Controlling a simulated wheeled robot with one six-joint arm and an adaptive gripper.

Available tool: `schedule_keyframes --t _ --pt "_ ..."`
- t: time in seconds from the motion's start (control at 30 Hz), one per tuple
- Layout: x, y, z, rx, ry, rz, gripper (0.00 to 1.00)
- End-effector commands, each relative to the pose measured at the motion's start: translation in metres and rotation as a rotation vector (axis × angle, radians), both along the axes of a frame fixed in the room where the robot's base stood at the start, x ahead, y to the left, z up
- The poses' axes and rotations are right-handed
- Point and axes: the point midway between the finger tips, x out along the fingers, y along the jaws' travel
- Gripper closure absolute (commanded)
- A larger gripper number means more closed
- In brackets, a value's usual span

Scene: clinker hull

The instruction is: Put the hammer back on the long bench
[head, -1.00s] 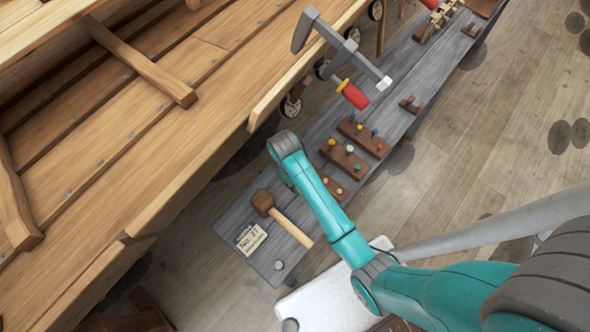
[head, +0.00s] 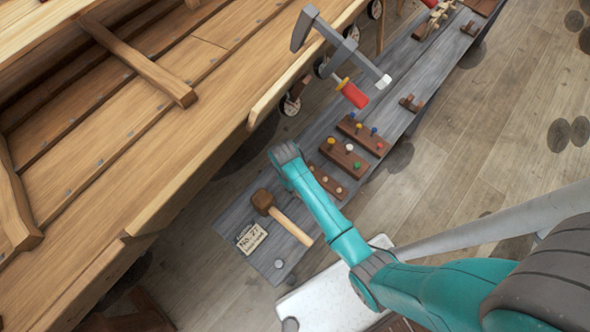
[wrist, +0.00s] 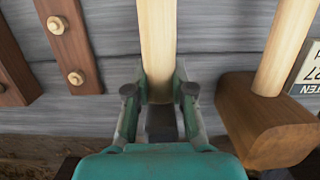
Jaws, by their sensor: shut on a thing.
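My gripper (wrist: 159,95) is shut on a pale wooden handle, which I take to be the hammer (wrist: 157,42). The handle runs away from the fingers to the top edge of the wrist view. The hammer's head is out of sight there, and in the head view my arm hides both gripper and hammer. The long bench (head: 235,212) is a narrow grey plank running diagonally below the hull. Its grey boards lie behind the handle in the wrist view (wrist: 215,65). I cannot tell whether the hammer touches them.
A wooden mallet (head: 263,201) lies close beside the held handle, also in the wrist view (wrist: 268,125), near a "No. 27" card (head: 251,238). Brown peg blocks (head: 343,158) sit on the other side. A red-handled clamp (head: 352,94) and the planked hull (head: 150,120) are nearby.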

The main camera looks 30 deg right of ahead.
Motion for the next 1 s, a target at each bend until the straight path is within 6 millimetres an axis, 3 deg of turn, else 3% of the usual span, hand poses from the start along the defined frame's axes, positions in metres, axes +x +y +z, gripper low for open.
schedule_keyframes --t 0.67,0.7,0.8,1.0 --pt "0.0007 0.0001 -0.0080 0.000 -0.001 0.000 1.00" --pt "0.0008 0.0000 -0.0085 0.000 -0.001 0.000 0.75" --pt "0.0006 0.0000 -0.0083 0.000 -0.001 0.000 0.50" --pt "0.0003 -0.0001 -0.0086 0.000 0.000 0.000 0.48"
